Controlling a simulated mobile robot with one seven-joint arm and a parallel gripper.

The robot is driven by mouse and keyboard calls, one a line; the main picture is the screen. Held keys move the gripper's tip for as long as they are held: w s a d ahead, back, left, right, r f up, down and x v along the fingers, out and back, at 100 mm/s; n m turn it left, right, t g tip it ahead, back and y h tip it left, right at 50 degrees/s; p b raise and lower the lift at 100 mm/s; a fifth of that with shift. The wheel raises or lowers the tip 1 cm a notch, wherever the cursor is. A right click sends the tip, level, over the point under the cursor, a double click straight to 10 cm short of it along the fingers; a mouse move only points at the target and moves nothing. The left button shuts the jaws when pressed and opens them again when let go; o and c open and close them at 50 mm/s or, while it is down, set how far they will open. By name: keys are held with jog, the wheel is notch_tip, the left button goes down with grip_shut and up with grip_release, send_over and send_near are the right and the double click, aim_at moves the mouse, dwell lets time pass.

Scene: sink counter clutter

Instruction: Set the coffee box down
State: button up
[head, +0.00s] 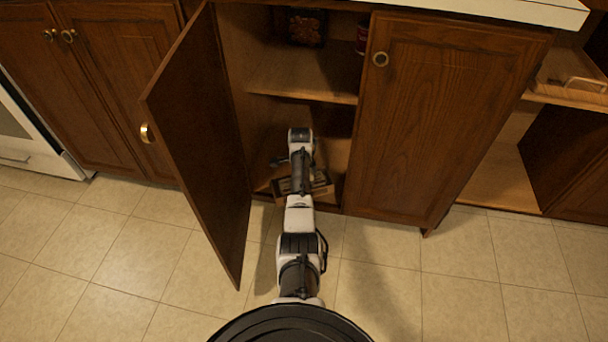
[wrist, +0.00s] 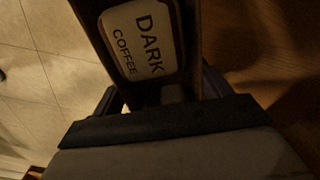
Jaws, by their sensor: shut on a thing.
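The coffee box (wrist: 140,38) is a dark box with a pale label reading "DARK COFFEE". It fills the top middle of the wrist view, between the two fingers of my gripper (wrist: 163,90), which is shut on it. In the head view, my arm reaches through the open door into the lower compartment of the cabinet (head: 268,110). A box with a pale label (head: 320,184), apparently the coffee box, shows partly behind my arm near the cabinet floor. My gripper is mostly hidden there. I cannot tell whether the box touches the floor.
The open cabinet door (head: 205,140) stands close on the left of my arm. The tiled floor (head: 130,250) is clear.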

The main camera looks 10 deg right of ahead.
jog(key=s+a+r+n+p, duration=0.2)
jog(key=s+r+n+p, duration=0.3)
jog(key=r+p, duration=0.5)
jog(key=s+a+r+n+p, duration=0.3)
jog(key=s+r+n+p, duration=0.2)
jog(key=s+r+p, duration=0.3)
jog(key=s+a+r+n+p, duration=0.2)
jog(key=s+r+n+p, duration=0.4)
jog(key=r+p, duration=0.6)
jog(key=p, duration=0.3)
jog(key=shift+s+a+r, duration=0.2)
jog(key=shift+a+r, duration=0.05)
jog(key=shift+r, duration=0.1)
